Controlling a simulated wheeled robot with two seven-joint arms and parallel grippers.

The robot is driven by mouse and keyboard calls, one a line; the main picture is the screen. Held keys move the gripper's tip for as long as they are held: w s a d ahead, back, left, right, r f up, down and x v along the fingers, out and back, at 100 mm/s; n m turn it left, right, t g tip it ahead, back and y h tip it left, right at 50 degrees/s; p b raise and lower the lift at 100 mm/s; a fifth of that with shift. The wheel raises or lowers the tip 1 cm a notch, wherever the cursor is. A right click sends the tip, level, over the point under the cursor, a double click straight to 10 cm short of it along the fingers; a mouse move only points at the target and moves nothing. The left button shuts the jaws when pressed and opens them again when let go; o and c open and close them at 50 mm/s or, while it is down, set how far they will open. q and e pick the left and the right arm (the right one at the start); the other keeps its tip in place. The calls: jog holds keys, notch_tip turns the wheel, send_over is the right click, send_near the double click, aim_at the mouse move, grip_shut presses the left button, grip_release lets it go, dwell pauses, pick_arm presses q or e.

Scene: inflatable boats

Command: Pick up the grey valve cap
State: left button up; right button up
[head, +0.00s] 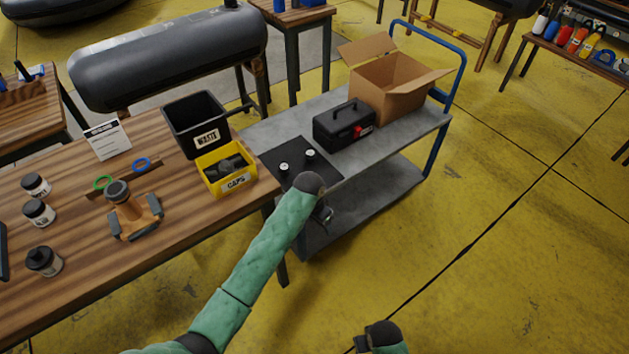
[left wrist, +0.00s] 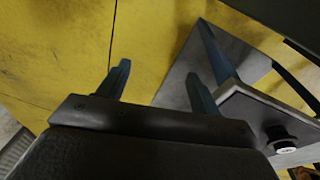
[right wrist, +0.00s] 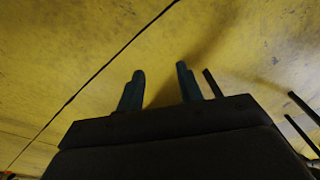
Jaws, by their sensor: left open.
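Two small dark round pieces with pale tops, a left one (head: 284,168) and a right one (head: 310,153), stand on a black mat (head: 277,152) on the grey cart. I cannot tell whether either is the grey valve cap. One such piece (left wrist: 281,138) shows at lower right in the left wrist view. A yellow bin labelled CAPS (head: 236,183) holds dark grey pieces. My left gripper (left wrist: 158,70) is open and empty beside the cart's near edge; my wrist mostly hides it in the head view (head: 325,214). My right gripper (right wrist: 160,68) is open and empty above the floor.
The cart (head: 405,136) also carries a black toolbox (head: 343,126) and an open cardboard box (head: 385,88). A black waste bin (head: 190,122), several jars and a brown valve fixture (head: 130,210) stand on the wooden table (head: 185,228). Yellow floor at right is clear.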

pick_arm(q)
jog(key=shift+m+y, duration=0.9)
jog(key=w+r, duration=0.2)
jog(key=w, duration=0.4)
jog(key=w+a+r+p, duration=0.1)
jog(key=w+r, duration=0.2)
jog(key=w, duration=0.3)
jog(key=w+r+p, duration=0.1)
jog(key=w+r, duration=0.1)
jog(key=w, duration=0.4)
jog(key=shift+w+a+r, duration=0.25)
jog(key=shift+w+f+p, duration=0.15)
jog(key=shift+f+p, duration=0.55)
jog(key=shift+f, duration=0.75)
notch_tip(320, 180, down, 4)
jog(key=shift+d+r+p, duration=0.1)
jog(key=shift+r+p, duration=0.05)
jog(key=shift+p, duration=0.6)
jog(key=shift+f, duration=0.55)
pick_arm(e)
jog(key=s+d+f, duration=0.2)
jog(key=f, duration=0.6)
jog(key=s+d+f, duration=0.1)
jog(key=s+f, duration=0.1)
jog(key=f, duration=0.5)
jog(key=shift+s+d+f, duration=0.25)
jog(key=shift+d+f, duration=0.1)
pick_arm(q)
jog(key=shift+c, duration=0.3)
jog(key=c, duration=1)
